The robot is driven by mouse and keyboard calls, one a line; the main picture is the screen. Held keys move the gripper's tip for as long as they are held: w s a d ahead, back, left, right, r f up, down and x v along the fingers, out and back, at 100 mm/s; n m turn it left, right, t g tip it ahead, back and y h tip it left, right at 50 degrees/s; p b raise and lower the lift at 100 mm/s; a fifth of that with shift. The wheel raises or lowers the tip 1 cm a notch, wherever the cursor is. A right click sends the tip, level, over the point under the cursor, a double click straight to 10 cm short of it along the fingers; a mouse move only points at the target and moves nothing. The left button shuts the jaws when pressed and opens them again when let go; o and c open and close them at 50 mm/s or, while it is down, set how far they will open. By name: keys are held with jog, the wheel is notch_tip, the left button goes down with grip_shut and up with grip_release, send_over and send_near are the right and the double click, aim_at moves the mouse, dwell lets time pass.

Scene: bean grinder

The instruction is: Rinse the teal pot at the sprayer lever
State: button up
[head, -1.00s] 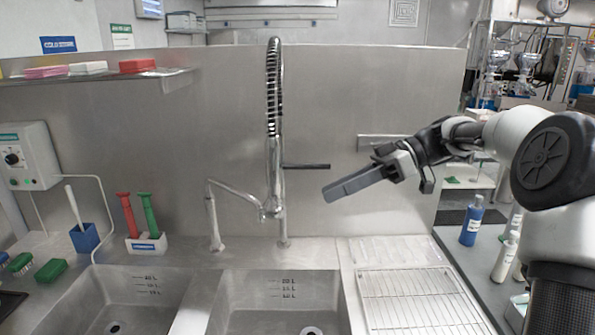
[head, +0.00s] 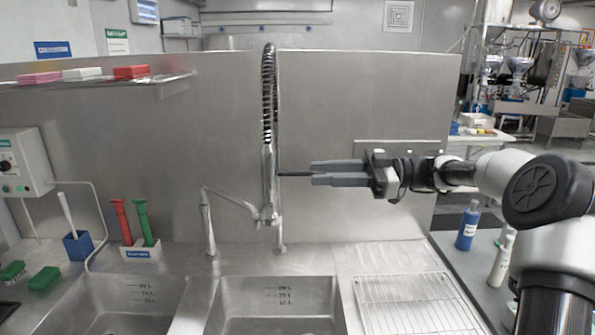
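The sprayer (head: 268,165) is a tall steel spring-neck tap behind the sinks. Its dark lever (head: 293,174) sticks out to the right. My gripper (head: 312,173) comes in level from the right, with its two long grey fingers pointing left. The fingertips meet the outer end of the lever in the picture, and that end is hidden by or between them. The fingers lie close together in this view; I cannot tell whether they grip the lever. No teal pot shows in the head view.
Two sink basins (head: 280,290) lie below, with a wire drying rack (head: 405,300) at the right. Red and green brushes (head: 135,222) stand at the left. A shelf (head: 100,80) holds coloured blocks. A blue bottle (head: 468,226) stands right of the rack.

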aim_at(277, 174)
jog(key=a, duration=0.6)
jog(key=shift+a+p, duration=0.1)
jog(key=shift+p, duration=0.25)
jog(key=shift+c, duration=0.5)
grip_shut()
